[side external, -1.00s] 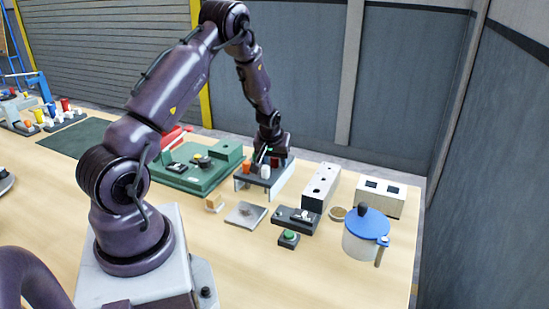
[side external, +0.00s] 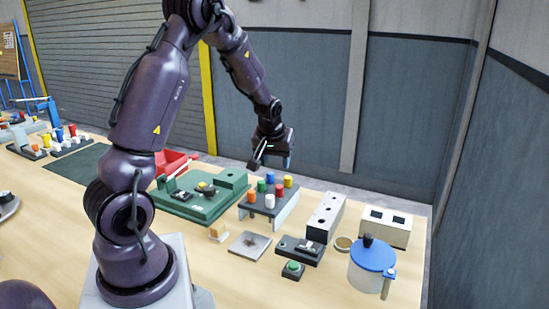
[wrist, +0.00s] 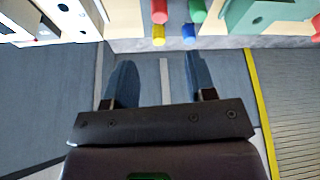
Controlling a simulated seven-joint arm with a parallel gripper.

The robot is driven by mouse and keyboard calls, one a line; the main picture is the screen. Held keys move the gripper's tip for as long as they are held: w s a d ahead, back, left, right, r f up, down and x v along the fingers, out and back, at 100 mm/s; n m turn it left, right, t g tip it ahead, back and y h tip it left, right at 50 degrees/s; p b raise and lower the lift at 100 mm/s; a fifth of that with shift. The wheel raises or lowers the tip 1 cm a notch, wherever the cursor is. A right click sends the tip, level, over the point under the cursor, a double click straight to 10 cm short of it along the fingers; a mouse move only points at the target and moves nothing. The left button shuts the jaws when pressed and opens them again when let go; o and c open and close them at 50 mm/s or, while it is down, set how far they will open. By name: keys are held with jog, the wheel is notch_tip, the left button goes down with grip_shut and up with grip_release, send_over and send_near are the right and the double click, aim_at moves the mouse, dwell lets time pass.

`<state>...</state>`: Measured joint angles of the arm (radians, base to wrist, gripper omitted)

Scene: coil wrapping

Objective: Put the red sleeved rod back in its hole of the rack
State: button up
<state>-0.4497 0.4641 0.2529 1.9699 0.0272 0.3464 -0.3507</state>
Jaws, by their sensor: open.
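The rack (side external: 287,209) is a grey-topped stand near the table's middle, with several coloured rods upright in it. The red sleeved rod (side external: 279,191) stands among them, towards the rack's right side. It also shows at the top of the wrist view (wrist: 159,10), beside a green rod (wrist: 197,10) and a yellow one (wrist: 158,36). Its lower end is hidden, so I cannot tell how deep it sits. My gripper (side external: 270,164) is above and behind the rack, apart from the rods. In the wrist view my gripper's fingers (wrist: 160,65) are spread with nothing between them.
A green fixture (side external: 205,205) stands left of the rack. A light block with holes (side external: 325,217) and a white box (side external: 384,227) stand to its right. A blue-lidded pot (side external: 370,268) is at the right front. The air around my gripper is clear.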

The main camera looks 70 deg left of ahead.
jog(key=s+d+r+m+t+h, duration=0.15)
jog(key=d+r+m, duration=0.25)
jog(key=d+r, duration=0.85)
jog(key=s+d+r+m+t+h, duration=0.1)
jog(key=s+d+r+m, duration=0.1)
jog(key=s+d, duration=0.4)
jog(key=s+d+r+m+h, duration=0.1)
jog(key=s+d+m, duration=0.4)
jog(key=d, duration=0.5)
jog(key=shift+s+r+t, duration=0.35)
jog(key=shift+s+r, duration=0.2)
jog(key=shift+r, duration=0.1)
